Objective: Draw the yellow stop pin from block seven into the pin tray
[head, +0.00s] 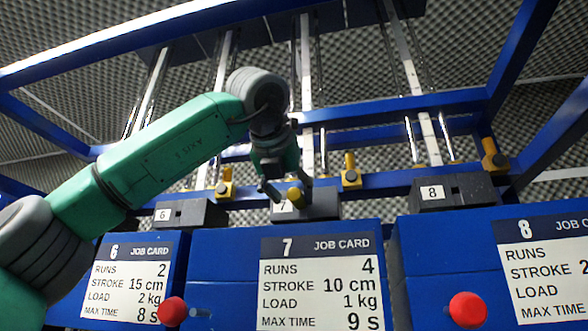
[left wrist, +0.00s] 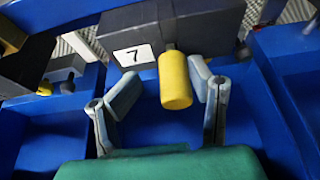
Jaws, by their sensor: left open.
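The yellow stop pin (head: 295,194) projects from the front of the dark block seven (head: 323,204). In the left wrist view the pin (left wrist: 176,82) is a yellow cylinder on a thin dark stem, below and right of the block's "7" label (left wrist: 133,54). My left gripper (head: 286,191) is at block seven. In the left wrist view its grey-blue fingers (left wrist: 164,88) are open, one on each side of the pin, with gaps to it visible. In the head view the gripper partly hides the label. I cannot make out the pin tray. My right gripper is not in view.
Block six (head: 188,213) and block eight (head: 453,192) stand on either side. Yellow fittings (head: 351,172) line the blue rail behind. Blue boxes with job cards (head: 318,290) and red knobs (head: 467,309) stand in front. Blue frame beams and vertical rods rise behind.

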